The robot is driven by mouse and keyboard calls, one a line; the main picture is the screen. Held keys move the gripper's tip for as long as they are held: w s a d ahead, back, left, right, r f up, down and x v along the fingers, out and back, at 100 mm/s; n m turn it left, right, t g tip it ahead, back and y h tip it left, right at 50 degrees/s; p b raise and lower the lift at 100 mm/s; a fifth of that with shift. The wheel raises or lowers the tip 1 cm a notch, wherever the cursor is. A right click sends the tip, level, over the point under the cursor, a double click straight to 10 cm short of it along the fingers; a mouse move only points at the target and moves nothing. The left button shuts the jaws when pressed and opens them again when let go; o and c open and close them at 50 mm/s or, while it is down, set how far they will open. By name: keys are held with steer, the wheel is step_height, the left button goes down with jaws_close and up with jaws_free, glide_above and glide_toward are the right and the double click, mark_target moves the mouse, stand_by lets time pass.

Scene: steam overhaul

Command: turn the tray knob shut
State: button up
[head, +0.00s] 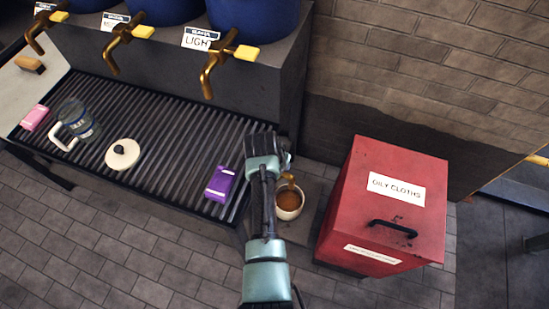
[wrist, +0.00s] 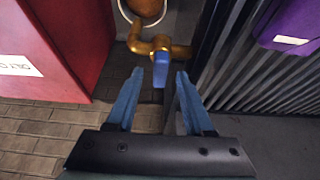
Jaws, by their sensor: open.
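The tray knob is a small blue handle (wrist: 160,68) on a brass drain tap (wrist: 176,50) in the wrist view. My gripper (wrist: 160,78) is open, with its two blue fingers on either side of the knob and visible gaps to both. I cannot tell how deep the knob sits between the fingertips. In the head view, part of the brass tap (head: 290,181) shows over a cup of brown liquid (head: 289,204) at the right end of the slatted tray (head: 180,118). My arm hides the knob there.
A red oily-cloths bin (head: 345,205) stands close to the right of the tap. On the tray are a purple packet (head: 219,184), a round white lid (head: 122,154), a glass jug (head: 78,122) and a pink packet (head: 34,117). Brass taps (head: 212,72) hang above the tray.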

steer(key=p+v, duration=0.1)
steer(key=v, duration=1.1)
steer(key=shift+r, duration=0.2)
steer(key=shift+s, duration=0.1)
